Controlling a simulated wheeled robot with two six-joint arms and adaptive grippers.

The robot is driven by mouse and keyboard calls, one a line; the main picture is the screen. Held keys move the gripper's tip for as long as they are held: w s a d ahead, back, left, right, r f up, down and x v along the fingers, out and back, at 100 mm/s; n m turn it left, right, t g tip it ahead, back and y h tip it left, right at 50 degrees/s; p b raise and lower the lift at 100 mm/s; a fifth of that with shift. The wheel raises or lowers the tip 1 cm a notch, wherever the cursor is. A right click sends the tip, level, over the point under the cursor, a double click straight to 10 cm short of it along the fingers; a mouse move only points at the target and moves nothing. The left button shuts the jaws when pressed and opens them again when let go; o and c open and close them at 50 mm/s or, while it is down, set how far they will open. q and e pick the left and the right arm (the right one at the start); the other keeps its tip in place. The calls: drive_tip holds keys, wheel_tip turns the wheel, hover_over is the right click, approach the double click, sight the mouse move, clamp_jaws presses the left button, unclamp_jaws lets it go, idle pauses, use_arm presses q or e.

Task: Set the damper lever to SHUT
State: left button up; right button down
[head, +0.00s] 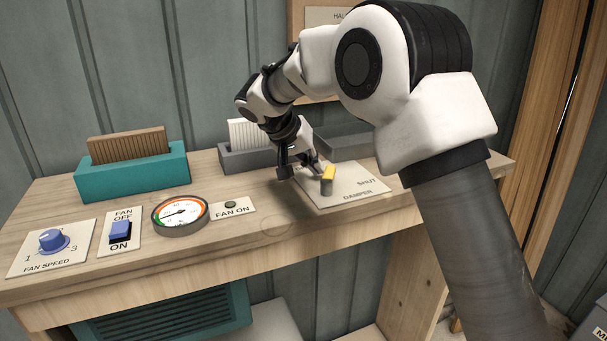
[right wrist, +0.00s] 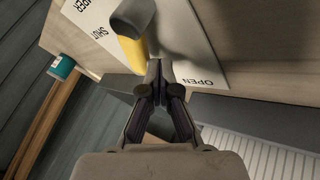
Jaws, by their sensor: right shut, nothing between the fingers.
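The damper lever (head: 328,175), grey with a yellow part, stands on a pale plate (head: 352,188) marked SHUT at its right in the head view. In the right wrist view the lever (right wrist: 131,48) lies between the words SHUT and OPEN, nearer SHUT. My right gripper (head: 302,171) is shut and empty, low over the plate, just left of the lever in the head view. In the right wrist view its fingertips (right wrist: 156,72) are beside the yellow part, on the OPEN side; I cannot tell whether they touch it. My left gripper is out of view.
Left along the wooden bench (head: 230,250) are a round gauge (head: 180,213), a fan switch (head: 120,231) and a blue speed knob (head: 53,240). Behind stand a teal holder (head: 132,172) with a brown ribbed block and a grey tray (head: 240,158) with a white one.

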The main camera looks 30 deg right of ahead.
sight(331, 167)
drive_tip(key=shift+s+d+f+b, duration=0.1)
drive_tip(key=shift+s+d+b, duration=0.15)
drive_tip(key=shift+d+b, duration=0.45)
drive_tip(key=shift+s+d+m+g, duration=0.25)
drive_tip(key=shift+d+m+g, duration=0.15)
drive_tip(key=shift+d+m, duration=0.2)
drive_tip(key=shift+s+d, duration=0.1)
drive_tip(key=shift+d, duration=0.15)
drive_tip(key=shift+s+d+b, duration=0.4)
drive_tip(key=shift+s+b, duration=0.2)
drive_tip(key=shift+b, duration=0.05)
